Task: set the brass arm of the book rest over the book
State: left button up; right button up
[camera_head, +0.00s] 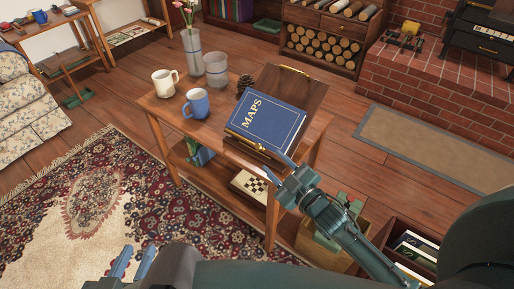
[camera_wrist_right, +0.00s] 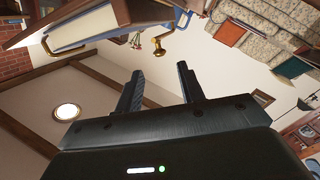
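A blue book (camera_head: 266,124) titled MAPS leans on the wooden book rest (camera_head: 306,92) on the side table. A brass piece (camera_head: 246,140) with a knobbed end lies along the book's lower edge, and a brass bar (camera_head: 295,70) spans the rest's top. I cannot tell which is the arm. In the right wrist view a brass knob (camera_wrist_right: 159,47) hangs beyond the fingertips, below the book and rest. My right gripper (camera_head: 283,160) is open and empty, just below the rest's lower right edge; it also shows in the wrist view (camera_wrist_right: 160,80). My left gripper (camera_head: 134,260) is open and empty over the rug.
On the table, a blue mug (camera_head: 197,104), a cream mug (camera_head: 164,83), a glass (camera_head: 216,69), a flower vase (camera_head: 193,50) and a pinecone (camera_head: 245,82) stand left of or behind the rest. A chessboard box (camera_head: 250,188) lies on the lower shelf. A crate (camera_head: 322,240) stands under my right arm.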

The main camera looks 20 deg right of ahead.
aim_at(261, 149)
jog(key=b+x, duration=0.1)
jog(key=x, duration=0.7)
jog(key=shift+w+f, duration=0.1)
jog(key=shift+w, duration=0.1)
grip_shut()
